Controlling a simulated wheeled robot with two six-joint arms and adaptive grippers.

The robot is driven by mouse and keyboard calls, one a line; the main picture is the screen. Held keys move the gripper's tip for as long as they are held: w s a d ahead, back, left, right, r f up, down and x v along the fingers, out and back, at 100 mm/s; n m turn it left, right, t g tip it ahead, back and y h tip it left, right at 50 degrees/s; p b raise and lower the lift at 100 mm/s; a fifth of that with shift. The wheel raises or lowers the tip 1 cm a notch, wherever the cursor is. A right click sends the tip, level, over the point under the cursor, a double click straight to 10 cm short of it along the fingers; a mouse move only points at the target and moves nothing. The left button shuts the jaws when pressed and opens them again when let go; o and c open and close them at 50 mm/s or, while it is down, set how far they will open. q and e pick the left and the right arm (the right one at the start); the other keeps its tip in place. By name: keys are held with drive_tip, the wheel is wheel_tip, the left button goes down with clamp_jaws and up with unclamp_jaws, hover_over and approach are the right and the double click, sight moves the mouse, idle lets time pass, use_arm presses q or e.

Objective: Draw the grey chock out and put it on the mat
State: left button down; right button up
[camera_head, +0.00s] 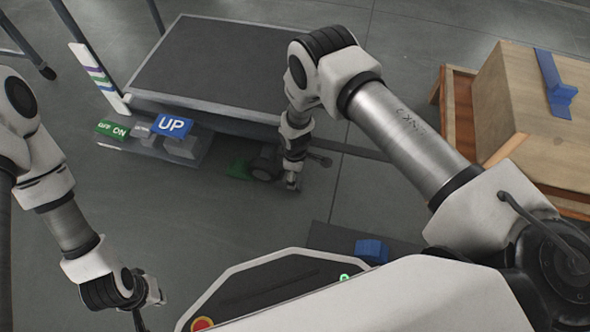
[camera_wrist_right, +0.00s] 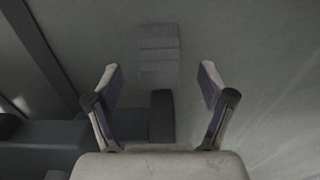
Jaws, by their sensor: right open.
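The grey chock (camera_wrist_right: 160,55) lies on the floor in the right wrist view, at the end of a dark wheel (camera_wrist_right: 162,115). My right gripper (camera_wrist_right: 158,78) is open above it, one finger to each side, and a gap shows between each finger and the chock. In the head view my right gripper (camera_head: 292,184) is low beside the lift table's wheel (camera_head: 266,166), and I cannot make out the grey chock there. The dark mat (camera_head: 322,236) lies at the lower middle with a blue chock (camera_head: 372,250) on it. My left gripper (camera_head: 152,292) is at lower left, away from these things; its fingers are unclear.
The lift table (camera_head: 215,65) has a dark top and pedals, one with a blue UP sign (camera_head: 172,125). A green chock (camera_head: 240,168) is by its wheel. A wooden box (camera_head: 500,95) with a blue piece (camera_head: 558,90) stands at right. Floor between table and mat is clear.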

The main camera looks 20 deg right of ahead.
wheel_tip(320, 180, down, 5)
drive_tip(key=shift+r+b, duration=0.2)
drive_tip(key=shift+b, duration=0.85)
use_arm(q)
wheel_tip(320, 180, down, 3)
drive_tip(key=shift+r, duration=0.1)
use_arm(e)
drive_tip(key=shift+r, duration=0.1)
